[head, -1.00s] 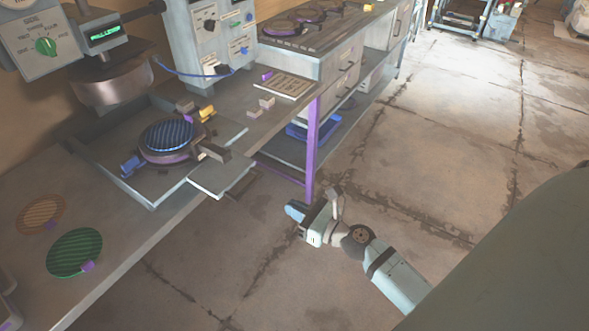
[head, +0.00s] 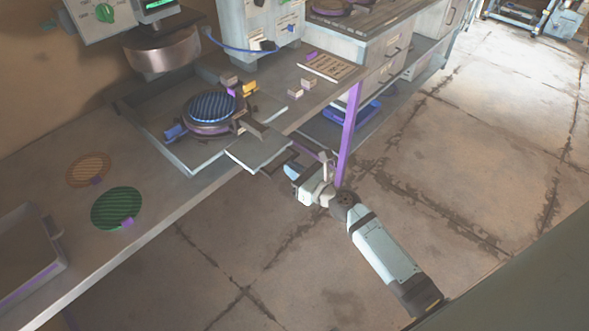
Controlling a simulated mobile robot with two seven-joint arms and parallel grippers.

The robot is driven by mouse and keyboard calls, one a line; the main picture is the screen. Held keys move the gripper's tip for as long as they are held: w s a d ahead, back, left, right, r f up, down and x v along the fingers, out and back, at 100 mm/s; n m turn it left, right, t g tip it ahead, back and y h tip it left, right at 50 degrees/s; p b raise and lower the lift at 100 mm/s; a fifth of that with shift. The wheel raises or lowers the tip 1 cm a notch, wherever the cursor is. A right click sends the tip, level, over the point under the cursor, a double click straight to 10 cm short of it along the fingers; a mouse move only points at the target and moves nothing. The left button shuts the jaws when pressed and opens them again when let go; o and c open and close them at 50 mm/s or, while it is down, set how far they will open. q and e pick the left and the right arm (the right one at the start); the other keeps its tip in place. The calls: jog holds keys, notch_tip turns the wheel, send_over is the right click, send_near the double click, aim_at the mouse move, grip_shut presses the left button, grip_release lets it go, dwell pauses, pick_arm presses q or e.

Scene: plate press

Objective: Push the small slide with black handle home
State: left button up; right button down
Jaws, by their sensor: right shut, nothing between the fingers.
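The small slide (head: 260,147) is a flat grey plate. It sticks out past the front edge of the bench, from the press tray. A dark handle (head: 279,164) shows at its outer end. My right gripper (head: 291,171) has blue fingertips, is shut and empty, and is right beside the handle, off the bench edge. I cannot tell whether it touches the handle. My left gripper is not in view.
A round plate with a blue ribbed top (head: 212,107) sits in the press tray (head: 180,150) below a metal press head (head: 162,55). Green (head: 115,207) and orange (head: 88,168) discs lie on the bench at left. A purple leg (head: 349,135) stands behind my gripper.

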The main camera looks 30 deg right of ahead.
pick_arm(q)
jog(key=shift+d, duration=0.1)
pick_arm(e)
jog(key=shift+w+a+r, duration=0.1)
jog(key=shift+w+a, duration=0.15)
jog(key=shift+w, duration=0.3)
jog(key=b+x, duration=0.1)
jog(key=x, duration=1.9)
jog(key=shift+w+f+b, duration=0.25)
jog(key=shift+b, duration=0.1)
jog(key=shift+w+a, duration=0.15)
jog(key=shift+w, duration=0.1)
jog(key=shift+w+r, duration=0.1)
jog(key=shift+r, duration=0.25)
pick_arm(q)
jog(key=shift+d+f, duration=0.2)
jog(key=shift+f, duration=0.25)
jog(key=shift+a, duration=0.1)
pick_arm(e)
jog(key=shift+r, duration=0.15)
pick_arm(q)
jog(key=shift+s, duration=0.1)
